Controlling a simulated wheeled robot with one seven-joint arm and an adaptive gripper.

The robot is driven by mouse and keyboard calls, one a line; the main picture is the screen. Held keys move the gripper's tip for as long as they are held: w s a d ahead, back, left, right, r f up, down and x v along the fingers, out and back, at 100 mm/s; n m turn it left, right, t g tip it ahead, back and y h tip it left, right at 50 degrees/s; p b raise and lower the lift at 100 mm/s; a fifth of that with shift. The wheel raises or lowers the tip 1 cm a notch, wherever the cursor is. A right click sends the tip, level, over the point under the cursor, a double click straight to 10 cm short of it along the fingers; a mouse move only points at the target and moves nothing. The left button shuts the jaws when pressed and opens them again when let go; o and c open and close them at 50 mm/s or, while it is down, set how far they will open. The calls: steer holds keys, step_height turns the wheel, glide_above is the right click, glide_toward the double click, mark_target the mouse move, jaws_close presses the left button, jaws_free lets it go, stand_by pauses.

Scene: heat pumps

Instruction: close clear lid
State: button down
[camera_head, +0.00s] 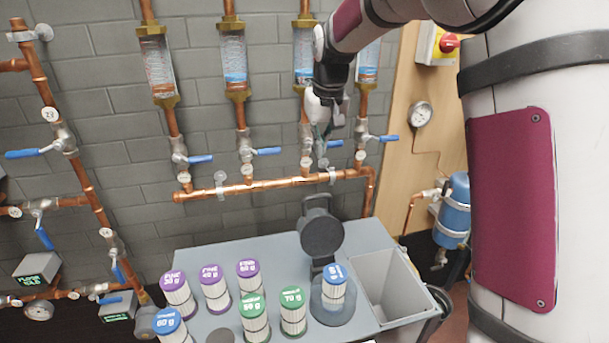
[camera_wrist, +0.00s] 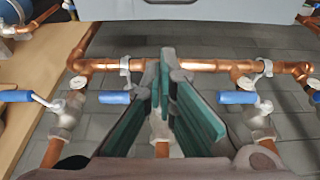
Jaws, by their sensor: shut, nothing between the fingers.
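A blue-capped cartridge (camera_head: 334,286) sits in that housing. The lid looks dark rather than clear against the background. My gripper (camera_head: 321,148) is up by the wall pipes, above and behind the lid, apart from it. In the wrist view its fingers (camera_wrist: 166,62) come together at the tips with nothing between them. The lid is not visible in the wrist view.
Several purple-, green- and blue-capped cartridges (camera_head: 215,288) stand on the table (camera_head: 275,248) to the left of the housing. An open grey bin (camera_head: 388,285) is at its right. A copper pipe (camera_head: 270,185) with blue-handled valves (camera_head: 268,151) runs along the wall close to my gripper.

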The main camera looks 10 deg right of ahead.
step_height(320, 180, down, 11)
steer(key=p, duration=0.2)
steer(key=shift+w+p, duration=0.2)
steer(key=shift+p, duration=0.1)
stand_by(0.3)
steer(key=shift+s, duration=0.1)
